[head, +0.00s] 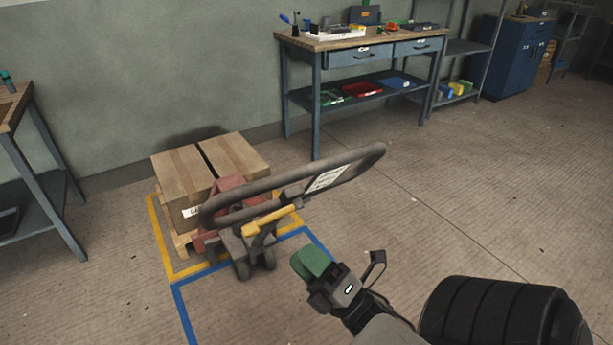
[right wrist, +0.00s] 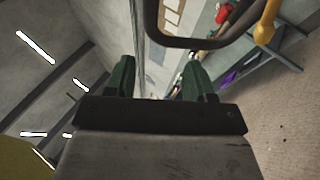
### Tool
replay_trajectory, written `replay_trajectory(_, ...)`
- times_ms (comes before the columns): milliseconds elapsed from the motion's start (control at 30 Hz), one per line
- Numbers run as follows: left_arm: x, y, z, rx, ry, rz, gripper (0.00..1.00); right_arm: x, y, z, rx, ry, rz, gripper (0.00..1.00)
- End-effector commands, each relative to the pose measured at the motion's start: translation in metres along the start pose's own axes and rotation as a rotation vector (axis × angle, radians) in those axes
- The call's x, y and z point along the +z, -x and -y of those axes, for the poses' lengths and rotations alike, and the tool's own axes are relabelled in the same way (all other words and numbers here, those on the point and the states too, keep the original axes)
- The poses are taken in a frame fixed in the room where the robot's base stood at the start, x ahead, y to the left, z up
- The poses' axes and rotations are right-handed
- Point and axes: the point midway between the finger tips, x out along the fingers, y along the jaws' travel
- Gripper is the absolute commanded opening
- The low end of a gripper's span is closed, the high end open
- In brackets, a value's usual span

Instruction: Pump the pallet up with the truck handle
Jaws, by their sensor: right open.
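The pallet truck's handle is a dark loop (head: 295,185) that slants up to the right, with a white label on it. A yellow lever (head: 268,221) sits at the loop's near side. The red truck body (head: 231,194) stands before a wooden pallet (head: 182,247) carrying two cardboard boxes (head: 190,174). My right gripper (head: 312,262) is below and right of the handle, apart from it. In the right wrist view its green fingers (right wrist: 161,80) are open and empty, with part of the handle loop (right wrist: 205,40) beyond them. My left gripper is out of view.
Yellow floor tape (head: 160,235) borders the pallet and blue tape (head: 180,305) marks the floor in front. A workbench (head: 362,42) with tools stands at the back wall, and another table (head: 12,110) at the left.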

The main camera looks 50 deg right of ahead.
Motion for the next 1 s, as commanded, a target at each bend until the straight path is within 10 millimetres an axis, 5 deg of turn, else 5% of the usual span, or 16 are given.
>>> replay_trajectory(167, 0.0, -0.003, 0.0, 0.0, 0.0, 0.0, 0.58, 0.0, 0.009, 0.001, -0.002, 0.0, 0.001, 0.54)
replay_trajectory(400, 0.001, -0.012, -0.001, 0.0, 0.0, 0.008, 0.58, -0.001, 0.055, 0.003, -0.007, 0.0, 0.002, 0.54)
replay_trajectory(633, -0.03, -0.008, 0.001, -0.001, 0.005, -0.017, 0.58, 0.0, 0.094, 0.002, -0.004, 0.0, 0.002, 0.54)
replay_trajectory(1000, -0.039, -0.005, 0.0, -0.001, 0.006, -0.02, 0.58, 0.0, 0.108, 0.0, 0.0, -0.001, 0.0, 0.54)
